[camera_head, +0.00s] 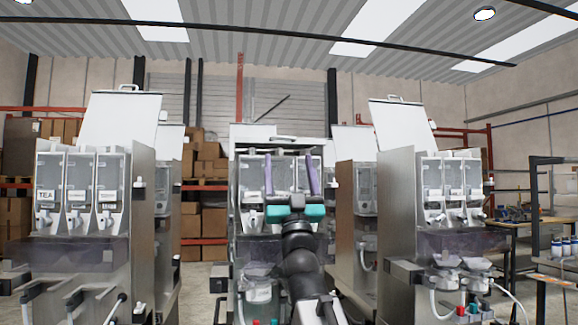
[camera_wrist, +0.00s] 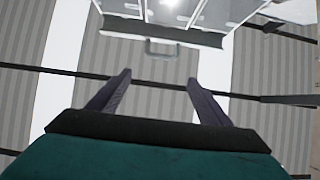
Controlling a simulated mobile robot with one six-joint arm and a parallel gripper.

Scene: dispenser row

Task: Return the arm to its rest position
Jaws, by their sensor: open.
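My gripper (camera_head: 291,178) is raised in the middle of the head view, with its two purple fingers pointing up and spread apart. It is open with nothing between the fingers. It stands in front of the middle dispenser machine (camera_head: 240,250) and hides part of its front. In the wrist view my gripper (camera_wrist: 158,88) also shows two separate fingers, with the ceiling beyond and a raised panel with a handle (camera_wrist: 162,48) above them. I cannot tell the distance from the fingers to the machine.
A left dispenser machine (camera_head: 130,200) has containers, one labelled TEA (camera_head: 48,195). A right dispenser machine (camera_head: 400,200) has spouts and cups below. Their lids stand raised. A workbench (camera_head: 515,222) is at the far right. Shelves with boxes (camera_head: 208,160) are behind. Gaps lie between the machines.

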